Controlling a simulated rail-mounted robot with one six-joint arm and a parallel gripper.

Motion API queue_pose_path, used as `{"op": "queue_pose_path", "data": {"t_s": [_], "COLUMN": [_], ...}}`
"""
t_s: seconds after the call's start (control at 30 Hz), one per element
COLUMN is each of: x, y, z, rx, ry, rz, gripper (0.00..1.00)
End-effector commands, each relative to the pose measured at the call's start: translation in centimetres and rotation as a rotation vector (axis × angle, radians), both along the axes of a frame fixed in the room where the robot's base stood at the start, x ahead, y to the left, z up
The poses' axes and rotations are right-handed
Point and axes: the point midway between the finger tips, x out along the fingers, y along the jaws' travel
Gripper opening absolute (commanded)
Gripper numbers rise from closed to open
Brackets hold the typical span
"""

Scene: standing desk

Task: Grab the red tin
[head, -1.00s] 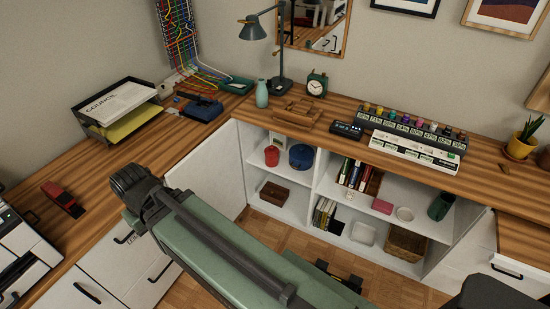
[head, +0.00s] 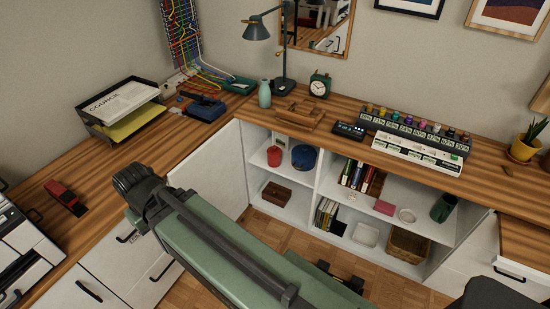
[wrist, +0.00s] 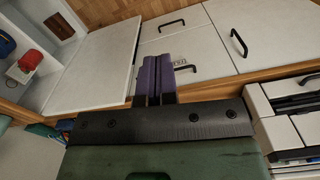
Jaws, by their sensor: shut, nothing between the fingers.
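The red tin (head: 274,156) stands upright on the upper shelf of the open left cabinet under the desk, beside a blue pot (head: 302,157). In the wrist view the red tin (wrist: 30,60) shows at the left edge, with part of the blue pot (wrist: 6,45) near it. My gripper (wrist: 158,62) has its purple fingers together, with nothing between them. It is well apart from the red tin, which lies off to its left in the wrist view.
The open white cabinet door (head: 207,171) stands left of the shelves; it also shows in the wrist view (wrist: 95,65). A brown box (head: 276,194) sits on the shelf below the tin. Drawers with dark handles (wrist: 240,42) lie right of my fingers.

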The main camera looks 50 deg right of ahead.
Motion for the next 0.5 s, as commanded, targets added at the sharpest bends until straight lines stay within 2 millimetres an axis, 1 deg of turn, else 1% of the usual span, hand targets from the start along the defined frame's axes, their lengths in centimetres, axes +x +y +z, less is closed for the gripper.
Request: {"op": "queue_pose_path", "data": {"t_s": [0.03,0.07,0.5], "x": [0.00,0.00,0.00], "y": [0.00,0.00,0.00], "z": [0.00,0.00,0.00], "rx": [0.000,0.000,0.000], "ry": [0.000,0.000,0.000], "rz": [0.000,0.000,0.000], "gripper": [0.02,0.06,0.74]}}
